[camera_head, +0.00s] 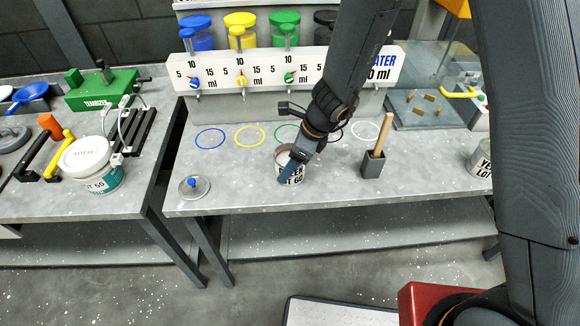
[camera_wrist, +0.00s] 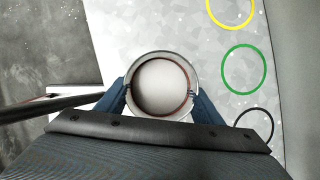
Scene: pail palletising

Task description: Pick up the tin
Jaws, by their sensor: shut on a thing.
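The tin (camera_head: 297,176) is a small, open, pale grey can with dark lettering on its side. It is upright near the front edge of the grey table, just in front of the green and black rings. In the wrist view the tin (camera_wrist: 161,88) shows from above, with a pale inside and a reddish-brown line inside its rim. My gripper (camera_head: 290,169) is shut on the tin, with one blue finger on each side of it in the wrist view (camera_wrist: 161,97). I cannot tell whether its base touches the table.
A lid with a blue knob (camera_head: 194,187) lies left of the tin. A dark holder with a wooden handle (camera_head: 374,161) stands to its right, and another tin (camera_head: 481,162) farther right. Coloured dispensers (camera_head: 242,32) stand behind. A white pail (camera_head: 90,165) is on the left table.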

